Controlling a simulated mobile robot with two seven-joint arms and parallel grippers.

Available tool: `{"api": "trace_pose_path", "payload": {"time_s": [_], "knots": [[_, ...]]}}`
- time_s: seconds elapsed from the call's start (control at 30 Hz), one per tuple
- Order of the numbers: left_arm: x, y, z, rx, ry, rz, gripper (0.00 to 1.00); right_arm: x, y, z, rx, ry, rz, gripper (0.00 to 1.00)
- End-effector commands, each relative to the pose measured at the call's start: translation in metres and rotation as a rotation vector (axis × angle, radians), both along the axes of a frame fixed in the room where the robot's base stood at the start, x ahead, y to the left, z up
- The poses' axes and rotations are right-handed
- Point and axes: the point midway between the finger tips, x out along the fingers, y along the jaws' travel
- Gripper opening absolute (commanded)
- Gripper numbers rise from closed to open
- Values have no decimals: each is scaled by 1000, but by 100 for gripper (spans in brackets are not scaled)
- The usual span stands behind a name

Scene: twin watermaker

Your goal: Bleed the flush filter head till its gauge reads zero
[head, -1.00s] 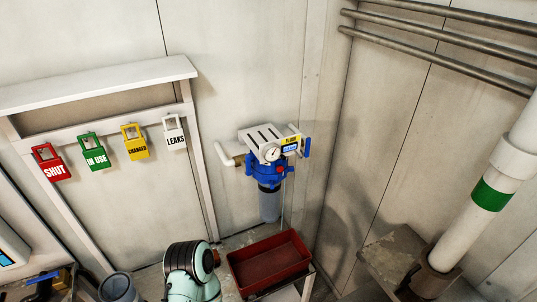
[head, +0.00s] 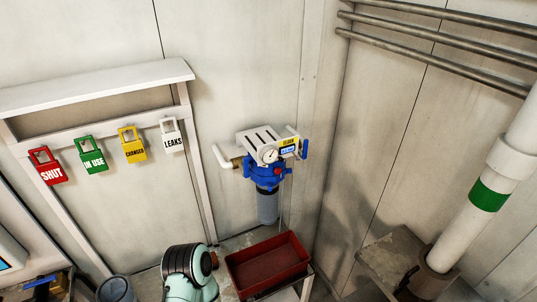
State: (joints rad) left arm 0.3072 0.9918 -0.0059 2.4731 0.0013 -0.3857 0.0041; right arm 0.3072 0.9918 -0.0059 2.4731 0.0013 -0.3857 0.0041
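The flush filter head (head: 262,166) is blue and is mounted on the back wall under a white slotted bracket (head: 262,140). Its round white gauge (head: 269,155) faces me; the needle reading is too small to tell. A red button or knob (head: 278,171) sits on the front of the head. A grey filter bowl (head: 268,206) hangs below. Neither gripper shows; a mint-green arm part of mine is at the bottom, below and left of the filter.
A dark red tray (head: 268,265) stands on a stand below the filter. Red, green, yellow and white tags (head: 172,135) hang on a rail at left. A white pipe with a green band (head: 488,196) stands at right. A grey bucket (head: 116,289) is at bottom left.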

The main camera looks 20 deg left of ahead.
Motion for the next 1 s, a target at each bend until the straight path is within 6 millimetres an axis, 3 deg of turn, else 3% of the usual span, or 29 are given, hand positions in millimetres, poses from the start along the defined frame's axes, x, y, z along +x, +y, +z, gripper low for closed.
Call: {"api": "trace_pose_path", "payload": {"time_s": [0.2, 0.3, 0.33, 1.0], "knots": [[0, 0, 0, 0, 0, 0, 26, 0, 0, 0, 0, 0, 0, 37], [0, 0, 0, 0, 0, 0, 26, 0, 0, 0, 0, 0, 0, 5], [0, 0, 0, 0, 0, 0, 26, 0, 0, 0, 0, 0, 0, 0], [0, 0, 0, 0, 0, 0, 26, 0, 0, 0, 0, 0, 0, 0]]}}
